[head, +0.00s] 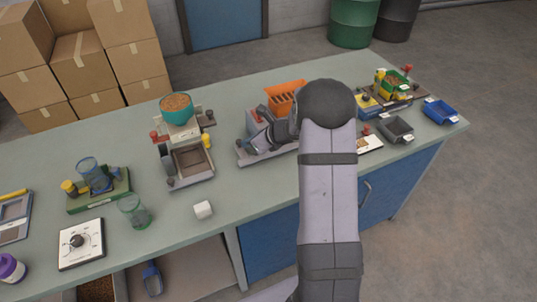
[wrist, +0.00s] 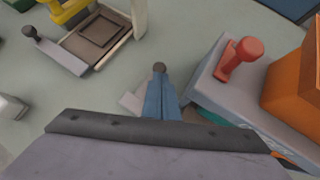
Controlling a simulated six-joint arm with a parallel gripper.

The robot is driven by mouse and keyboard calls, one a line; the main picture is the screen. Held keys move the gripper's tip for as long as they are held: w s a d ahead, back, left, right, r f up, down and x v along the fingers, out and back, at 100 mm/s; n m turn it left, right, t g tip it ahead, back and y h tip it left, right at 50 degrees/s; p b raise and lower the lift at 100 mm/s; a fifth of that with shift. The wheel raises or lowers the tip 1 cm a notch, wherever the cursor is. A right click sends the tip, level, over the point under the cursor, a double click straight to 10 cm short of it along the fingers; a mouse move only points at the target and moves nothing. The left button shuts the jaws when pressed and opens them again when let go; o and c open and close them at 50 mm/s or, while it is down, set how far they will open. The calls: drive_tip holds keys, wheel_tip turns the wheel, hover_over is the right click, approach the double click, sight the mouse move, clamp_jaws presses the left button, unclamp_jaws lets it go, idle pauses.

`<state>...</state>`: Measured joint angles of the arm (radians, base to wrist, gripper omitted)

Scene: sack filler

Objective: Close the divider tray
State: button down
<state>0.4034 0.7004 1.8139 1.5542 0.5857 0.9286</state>
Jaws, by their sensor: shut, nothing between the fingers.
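A grey station with an orange slotted part (head: 284,97) stands mid-bench in the head view, partly behind my arm. A low grey tray-like piece (head: 264,157) extends from its near left side; I take this for the divider tray, though I cannot be sure. In the wrist view a small grey corner of it (wrist: 131,103) shows beside my gripper (wrist: 160,82). My fingers are shut and empty, with a dark round knob (wrist: 158,67) right at their tips; I cannot tell whether they touch. My gripper (head: 262,133) also shows over the station's left side.
A red handle (wrist: 244,54) on a grey base and an orange bin wall (wrist: 293,86) are close right of my gripper. A station with a brown tray (head: 193,160) and teal bowl (head: 177,109) stands left. A white block (head: 203,209) lies near the front edge.

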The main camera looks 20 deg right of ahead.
drive_tip(key=s, duration=0.1)
drive_tip(key=s+d+b, duration=0.1)
drive_tip(key=s+d, duration=0.1)
drive_tip(key=shift+s, duration=0.3)
drive_tip(key=v, duration=0.9)
drive_tip(key=shift+s+r+b, duration=0.25)
drive_tip(key=shift+r+b, duration=0.1)
drive_tip(key=shift+r, duration=0.05)
